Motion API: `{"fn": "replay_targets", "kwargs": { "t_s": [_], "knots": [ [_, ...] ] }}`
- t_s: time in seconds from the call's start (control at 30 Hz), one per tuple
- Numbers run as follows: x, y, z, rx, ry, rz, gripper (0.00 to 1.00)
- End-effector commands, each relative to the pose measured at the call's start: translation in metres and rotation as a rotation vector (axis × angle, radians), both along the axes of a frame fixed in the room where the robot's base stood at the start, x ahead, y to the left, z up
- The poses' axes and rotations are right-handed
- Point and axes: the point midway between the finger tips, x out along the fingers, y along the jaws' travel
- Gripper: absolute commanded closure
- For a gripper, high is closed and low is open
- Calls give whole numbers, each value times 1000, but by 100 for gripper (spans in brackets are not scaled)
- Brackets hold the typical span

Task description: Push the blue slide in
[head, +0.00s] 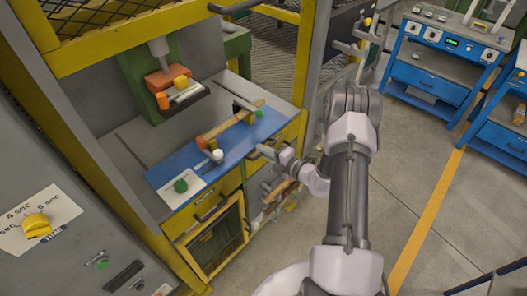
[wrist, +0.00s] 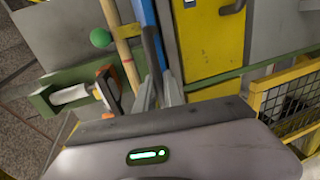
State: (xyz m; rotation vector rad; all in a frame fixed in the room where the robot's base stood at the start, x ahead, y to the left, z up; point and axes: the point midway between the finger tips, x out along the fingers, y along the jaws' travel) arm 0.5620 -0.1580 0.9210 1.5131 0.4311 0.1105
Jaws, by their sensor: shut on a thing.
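The blue slide (head: 232,146) is a flat blue board along the front of the workbench, above yellow drawer fronts. In the wrist view the blue slide (wrist: 143,14) shows as a narrow strip running up from between my fingers. My gripper (head: 266,152) is at its front edge, right of the middle. In the wrist view my gripper (wrist: 158,88) has its two fingers closed on a dark edge or bar at the slide's front; which of these it is I cannot tell. The fingers hide the exact contact.
A white knob (head: 217,155) and a green button (head: 181,185) are at the left. A green press (head: 140,85) stands behind. Yellow posts frame the bench.

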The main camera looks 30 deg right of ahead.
Motion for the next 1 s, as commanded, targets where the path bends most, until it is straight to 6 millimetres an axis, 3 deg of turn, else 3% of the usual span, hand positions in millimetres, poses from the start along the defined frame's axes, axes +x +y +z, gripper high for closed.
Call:
{"fn": "replay_targets", "kwargs": {
  "t_s": [0.8,0.87,1.0],
  "knots": [
    [1,1,0,0,1,1,100],
    [5,2,-1,-1,1,3,100],
    [34,13,-1,-4,-1,6,100]
  ]
}}
